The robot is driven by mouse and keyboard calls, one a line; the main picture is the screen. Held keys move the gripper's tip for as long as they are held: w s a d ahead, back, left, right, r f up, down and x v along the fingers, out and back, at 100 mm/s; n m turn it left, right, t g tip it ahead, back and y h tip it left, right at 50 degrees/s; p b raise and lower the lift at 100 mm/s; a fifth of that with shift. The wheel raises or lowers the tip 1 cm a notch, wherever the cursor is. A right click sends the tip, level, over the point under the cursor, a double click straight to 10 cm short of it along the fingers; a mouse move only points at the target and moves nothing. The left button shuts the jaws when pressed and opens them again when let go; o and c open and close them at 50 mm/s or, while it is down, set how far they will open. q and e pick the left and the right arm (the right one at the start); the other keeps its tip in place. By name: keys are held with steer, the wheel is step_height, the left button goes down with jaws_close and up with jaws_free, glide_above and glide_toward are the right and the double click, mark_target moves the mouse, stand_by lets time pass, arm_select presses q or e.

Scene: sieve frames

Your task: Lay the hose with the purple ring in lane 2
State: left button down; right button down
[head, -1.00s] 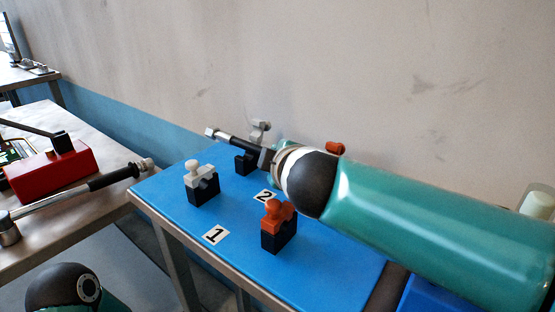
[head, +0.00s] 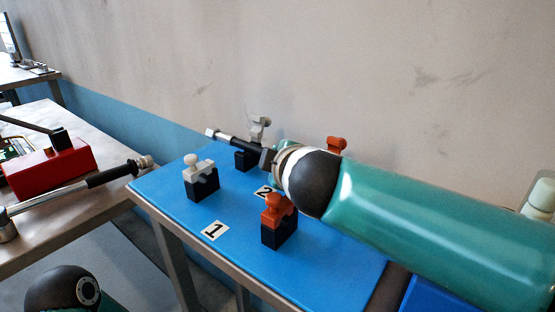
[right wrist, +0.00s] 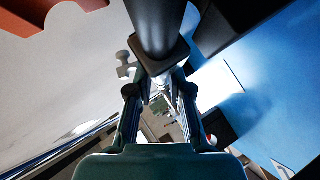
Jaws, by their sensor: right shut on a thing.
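My right gripper (right wrist: 160,88) is shut on a dark hose (right wrist: 157,25). In the head view the hose (head: 238,143) sticks out left of my right wrist, with a pale metal end, close to the back white clamp (head: 258,128) of lane 2. I cannot tell whether it touches that clamp. No purple ring shows; my wrist hides the hose's other part. The lane 2 label (head: 265,191) is partly covered by the orange front clamp. The far orange clamp (head: 337,144) shows behind my right arm. My left gripper is not in view.
Lane 1 has a white clamp (head: 200,180) and an orange clamp (head: 278,222), with its label (head: 215,231) between them, on the blue table (head: 235,263). A bench at left holds a red box (head: 58,165) and a black-handled tool (head: 110,177).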

steer(key=shift+f+b, duration=0.45)
steer(key=shift+b, duration=0.15)
stand_by(0.5)
steer(key=c, duration=1.1)
jaws_free()
steer(key=shift+o, duration=0.5)
steer(key=shift+s, duration=0.1)
